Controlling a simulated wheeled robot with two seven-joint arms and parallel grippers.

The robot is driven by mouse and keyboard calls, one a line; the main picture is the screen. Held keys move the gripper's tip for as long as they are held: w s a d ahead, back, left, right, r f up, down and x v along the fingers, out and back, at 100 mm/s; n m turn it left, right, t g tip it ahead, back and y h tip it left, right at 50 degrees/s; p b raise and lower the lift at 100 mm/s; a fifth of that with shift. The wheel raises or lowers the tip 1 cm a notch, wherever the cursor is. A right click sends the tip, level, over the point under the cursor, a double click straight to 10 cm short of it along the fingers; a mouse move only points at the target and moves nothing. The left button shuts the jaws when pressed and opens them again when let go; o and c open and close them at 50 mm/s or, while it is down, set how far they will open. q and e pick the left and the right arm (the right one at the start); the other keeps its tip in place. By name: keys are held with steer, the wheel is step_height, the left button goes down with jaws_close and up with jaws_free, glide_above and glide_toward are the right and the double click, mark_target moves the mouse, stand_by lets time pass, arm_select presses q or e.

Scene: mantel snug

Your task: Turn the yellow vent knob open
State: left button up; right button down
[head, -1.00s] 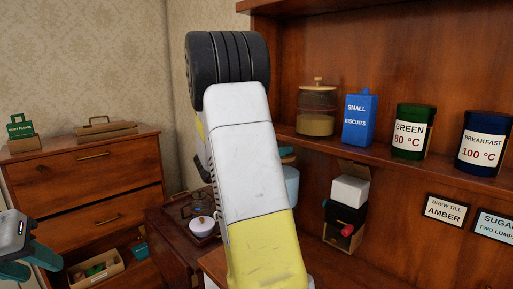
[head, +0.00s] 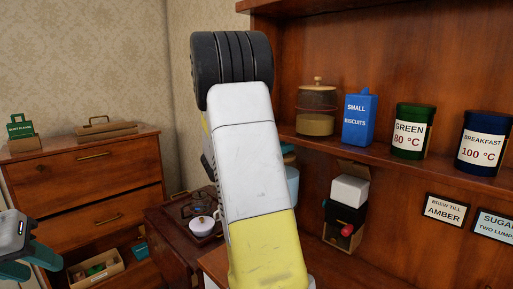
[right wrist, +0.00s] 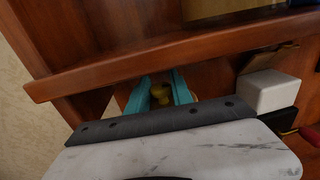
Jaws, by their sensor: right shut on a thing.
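The yellow vent knob (right wrist: 161,91) shows in the right wrist view, small and partly in shadow, between the two teal fingers of my right gripper (right wrist: 160,90). The fingers are shut on it from both sides. In the head view my own right arm hides the knob, and only a bit of teal finger (head: 288,149) shows beside the arm, under the shelf. How far the knob is turned cannot be read. My left gripper (head: 38,256) is at the lower left edge of the head view, partly cut off, well away from the knob.
A wooden shelf (head: 340,146) holds a glass jar (head: 317,108), a blue biscuit box (head: 359,118) and two tea tins. Below it is a white box (head: 349,190). A teapot (head: 201,224) stands on a low cabinet. Drawers (head: 85,180) are at left.

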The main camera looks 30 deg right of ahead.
steer(key=shift+t, duration=0.3)
steer(key=n+t+y, duration=0.1)
steer(key=n+t, duration=0.1)
steer(key=t, duration=0.1)
steer(key=shift+s+n+t, duration=0.1)
steer(key=shift+n+t, duration=0.2)
steer(key=shift+n, duration=0.1)
steer(key=shift+n+t+y, duration=1.3)
steer(key=shift+n+t, duration=0.1)
steer(key=shift+t, duration=0.5)
steer(key=c, duration=1.2)
jaws_free()
steer(key=shift+a, duration=0.1)
